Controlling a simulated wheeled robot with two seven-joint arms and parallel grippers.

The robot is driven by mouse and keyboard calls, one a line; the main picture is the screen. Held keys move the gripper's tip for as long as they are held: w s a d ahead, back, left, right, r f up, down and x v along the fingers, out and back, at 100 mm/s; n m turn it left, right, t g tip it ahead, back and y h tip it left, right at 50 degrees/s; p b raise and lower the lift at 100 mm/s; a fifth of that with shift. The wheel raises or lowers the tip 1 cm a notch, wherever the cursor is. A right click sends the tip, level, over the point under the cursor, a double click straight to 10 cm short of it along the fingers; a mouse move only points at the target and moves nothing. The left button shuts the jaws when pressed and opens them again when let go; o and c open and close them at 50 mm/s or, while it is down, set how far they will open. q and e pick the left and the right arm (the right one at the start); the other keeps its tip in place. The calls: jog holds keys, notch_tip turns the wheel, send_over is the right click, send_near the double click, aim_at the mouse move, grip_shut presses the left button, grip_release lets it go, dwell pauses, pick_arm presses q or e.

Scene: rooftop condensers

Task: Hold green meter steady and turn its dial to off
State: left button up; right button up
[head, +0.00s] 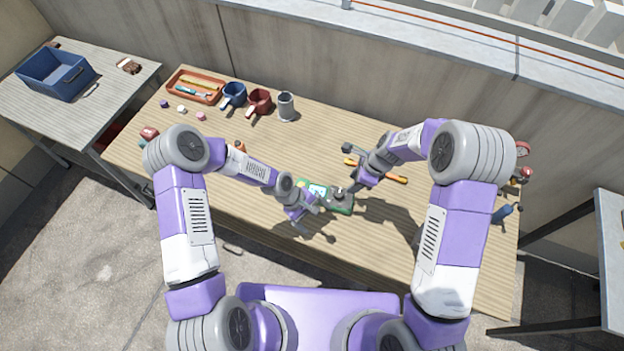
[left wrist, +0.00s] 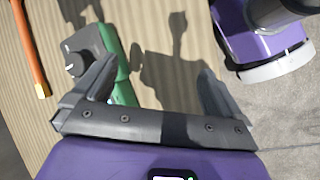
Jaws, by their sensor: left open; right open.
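The green meter (head: 341,208) lies on the wooden table, with a pale screen at its left end and a dark part at its right. In the left wrist view the green meter (left wrist: 122,68) shows its green side and a grey face with a dark round dial (left wrist: 73,66). My left gripper (head: 322,222) is open at the meter's near left side. In its wrist view (left wrist: 155,88) one finger overlaps the meter's edge; contact is unclear. The other finger is over bare table. My right gripper (head: 347,170) is open above and behind the meter's right end, partly hiding it.
An orange tray (head: 179,88), blue mug (head: 233,95), red mug (head: 259,102) and grey cup (head: 286,106) stand at the back left. A blue bin (head: 62,88) stands on a side table.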

aim_at(312, 190)
pick_arm(q)
jog(key=w+r+n, duration=0.1)
jog(key=w+n, duration=0.1)
jog(key=w, duration=0.1)
jog(key=w+a+r+n+y, duration=0.1)
jog(key=w+n, duration=0.1)
jog(key=w, duration=0.1)
jog(key=w+r+n, duration=0.1)
jog(key=w+n, duration=0.1)
jog(key=w, duration=0.2)
jog(key=shift+w+a+r, duration=0.1)
jog(key=shift+a, duration=0.05)
jog(key=shift+w+a+n, duration=0.1)
jog(key=shift+w+n, duration=0.1)
jog(key=shift+n, duration=0.1)
jog(key=shift+y, duration=0.3)
jog(key=shift+x, duration=3.65)
